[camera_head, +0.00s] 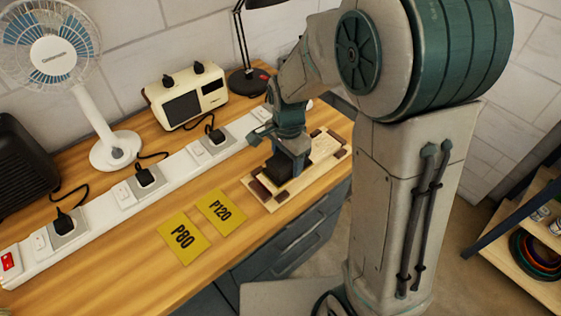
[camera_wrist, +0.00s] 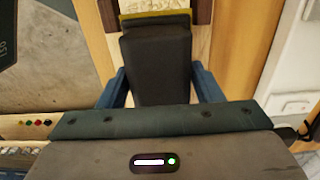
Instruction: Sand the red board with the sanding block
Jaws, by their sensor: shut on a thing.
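The board (camera_head: 270,201) lies flat near the front edge of the bench at the right. It is mostly pale bare wood with dark red-brown patches towards its ends and edges. My gripper (camera_head: 289,166) is over the board, pointing down and shut on the dark sanding block (camera_head: 275,171). In the wrist view the block (camera_wrist: 156,62) sits between my two blue-grey fingers, with a yellow strip along its far end. The block appears to be on or just above the board; its underside is hidden. My gripper and the block hide the middle of the board.
Yellow sheets marked P80 (camera_head: 182,238) and P120 (camera_head: 221,209) lie left of the board. A white power strip (camera_head: 182,168) with several plugs runs behind it. A fan (camera_head: 117,149), a cream radio (camera_head: 187,97) and a black lamp (camera_head: 246,82) stand farther back.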

